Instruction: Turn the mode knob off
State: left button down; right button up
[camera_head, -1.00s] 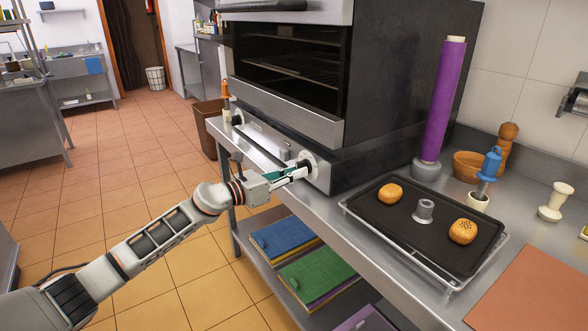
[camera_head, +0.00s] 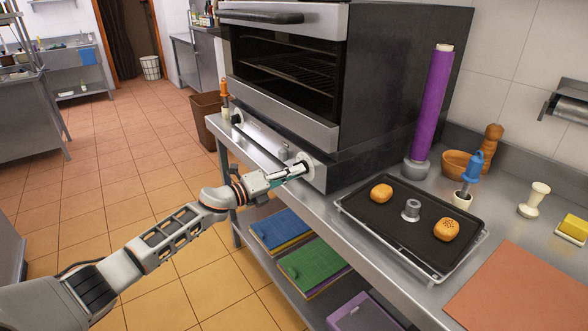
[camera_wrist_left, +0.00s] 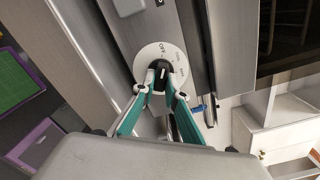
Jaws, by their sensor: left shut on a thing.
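The mode knob (camera_wrist_left: 161,70) is a dark knob on a round white dial plate (camera_wrist_left: 143,66) with the word OFF printed near its rim. The dial sits at the right end of the oven's lower steel front panel, and it also shows in the head view (camera_head: 308,160). My left gripper (camera_head: 299,171) reaches it from the left. In the left wrist view its teal fingers (camera_wrist_left: 161,90) are shut on the knob, one on each side. The fingertips cover part of the knob, and I cannot read its exact setting. My right gripper is in neither view.
The oven (camera_head: 290,75) stands on a steel counter. A black tray (camera_head: 390,232) with two buns lies right of the gripper. A purple roll (camera_head: 433,105) stands behind it. Coloured boards (camera_head: 312,268) lie on the shelf below. The floor at left is clear.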

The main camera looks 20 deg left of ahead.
pick_arm(q)
jog(key=shift+r+n+p, duration=0.1)
jog(key=shift+n+p, duration=0.35)
jog(key=shift+n, duration=0.45)
jog(key=c, duration=2)
grip_release()
jog(key=shift+c, duration=0.2)
jog(key=shift+s+a, duration=0.1)
jog(key=v, duration=1.1)
jog(key=shift+s+a, duration=0.25)
jog(key=shift+s, duration=0.1)
